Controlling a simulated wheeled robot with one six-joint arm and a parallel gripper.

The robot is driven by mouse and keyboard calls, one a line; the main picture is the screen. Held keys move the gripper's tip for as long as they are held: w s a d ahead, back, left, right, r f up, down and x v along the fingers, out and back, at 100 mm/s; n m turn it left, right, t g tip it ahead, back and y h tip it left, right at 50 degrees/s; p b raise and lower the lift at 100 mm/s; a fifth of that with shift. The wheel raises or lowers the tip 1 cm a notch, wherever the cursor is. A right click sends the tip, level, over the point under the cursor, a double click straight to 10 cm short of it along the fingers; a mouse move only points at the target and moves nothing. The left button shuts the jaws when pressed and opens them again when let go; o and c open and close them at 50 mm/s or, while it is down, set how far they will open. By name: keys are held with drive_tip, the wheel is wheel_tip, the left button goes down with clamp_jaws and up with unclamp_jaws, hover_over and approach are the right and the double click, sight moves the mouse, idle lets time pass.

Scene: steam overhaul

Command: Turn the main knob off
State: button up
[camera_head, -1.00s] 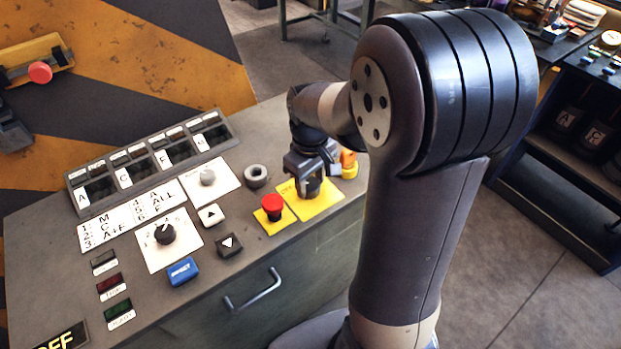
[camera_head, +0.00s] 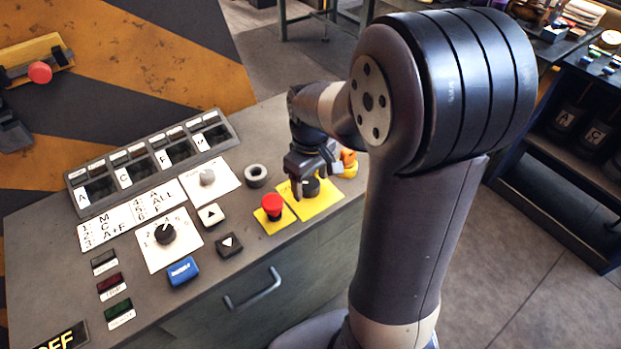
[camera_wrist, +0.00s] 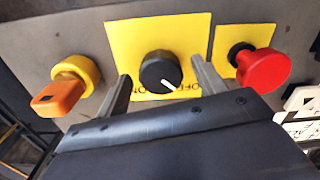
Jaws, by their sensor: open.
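The main knob (camera_wrist: 158,72) is a round black knob on a yellow plate (camera_wrist: 193,32) in the wrist view. Its white pointer line slants to the lower right, toward printed lettering that seems to read OFF; ON seems to be at its left, partly covered. In the head view the knob (camera_head: 311,187) sits on its yellow plate near the console's right end. My gripper (camera_wrist: 161,78) is open, one finger on each side of the knob with visible gaps. In the head view my gripper (camera_head: 315,176) is right at the knob, which is partly exposed.
A red mushroom button (camera_wrist: 263,70) stands close to the right finger in the wrist view. An orange-handled yellow switch (camera_wrist: 68,88) is on the left. In the head view a grey ring (camera_head: 256,175) and a black selector knob (camera_head: 164,233) lie further left on the console.

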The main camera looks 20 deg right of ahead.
sight(310, 184)
wheel_tip(310, 184, up, 11)
idle(0.6)
drive_tip(key=shift+f, duration=0.15)
wheel_tip(310, 184, down, 11)
drive_tip(key=shift+r, duration=0.1)
idle(0.4)
